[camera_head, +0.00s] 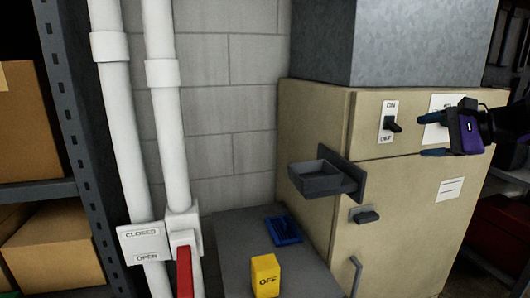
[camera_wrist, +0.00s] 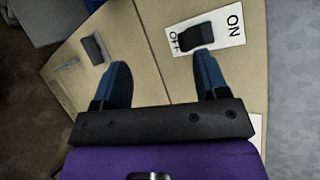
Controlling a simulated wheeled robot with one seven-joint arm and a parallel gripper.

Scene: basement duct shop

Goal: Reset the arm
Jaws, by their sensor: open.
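My gripper (camera_head: 428,135) is at the right of the head view, in front of the beige cabinet's upper part. Its blue fingers are spread, with nothing between them; they also show open in the wrist view (camera_wrist: 162,66). Left of it on the cabinet is a white ON/OFF plate with a black toggle switch (camera_head: 391,124). In the wrist view the switch (camera_wrist: 196,37) appears by the tip of the right finger. I cannot tell whether they touch. The lever looks tilted toward the OFF side in the head view.
The beige cabinet (camera_head: 300,120) carries a grey tray (camera_head: 316,180) and a dark latch (camera_head: 366,216). White pipes with a red handle (camera_head: 184,272) and shelves stand left.

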